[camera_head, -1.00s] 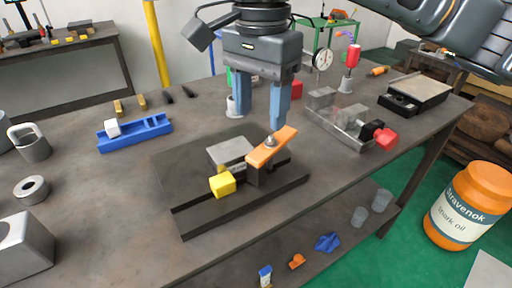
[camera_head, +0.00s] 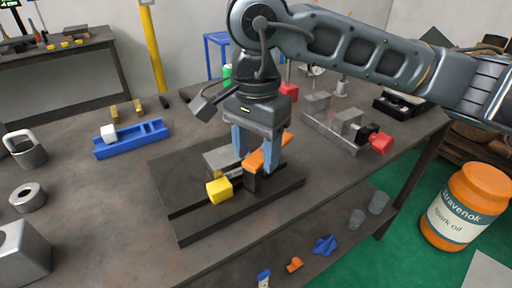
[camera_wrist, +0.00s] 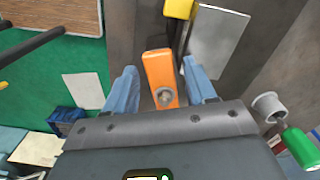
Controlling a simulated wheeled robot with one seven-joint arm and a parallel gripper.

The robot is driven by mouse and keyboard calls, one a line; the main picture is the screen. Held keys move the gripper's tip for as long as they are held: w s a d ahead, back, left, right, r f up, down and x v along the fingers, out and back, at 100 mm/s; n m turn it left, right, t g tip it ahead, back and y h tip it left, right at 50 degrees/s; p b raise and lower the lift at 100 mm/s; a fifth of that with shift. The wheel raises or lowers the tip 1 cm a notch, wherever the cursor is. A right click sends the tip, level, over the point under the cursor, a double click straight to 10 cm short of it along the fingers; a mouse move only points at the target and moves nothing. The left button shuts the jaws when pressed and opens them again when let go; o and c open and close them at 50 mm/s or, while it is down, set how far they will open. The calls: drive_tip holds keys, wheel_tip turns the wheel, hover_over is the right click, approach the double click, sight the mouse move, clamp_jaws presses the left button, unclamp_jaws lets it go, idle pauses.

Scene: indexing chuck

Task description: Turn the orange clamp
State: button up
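The orange clamp (camera_head: 266,153) is a bar on a dark post on the black fixture plate (camera_head: 200,226), running from lower left to upper right in the head view. In the wrist view the clamp (camera_wrist: 159,74) stands between the two blue fingers, with its round pivot bolt in sight. My gripper (camera_head: 254,165) is open and lowered around the clamp, one finger on each side. In the wrist view my gripper (camera_wrist: 163,86) shows a gap between each finger and the clamp. A yellow block (camera_head: 219,191) sits at the front of the fixture beside a grey metal block (camera_head: 220,160).
A blue tray (camera_head: 131,139) with a white cube lies to the left. A grey vise with a red knob (camera_head: 381,143) stands to the right. Grey metal parts (camera_head: 27,198) sit at the far left. The bench between them and the fixture is clear.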

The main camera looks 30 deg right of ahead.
clamp_jaws()
idle(0.3)
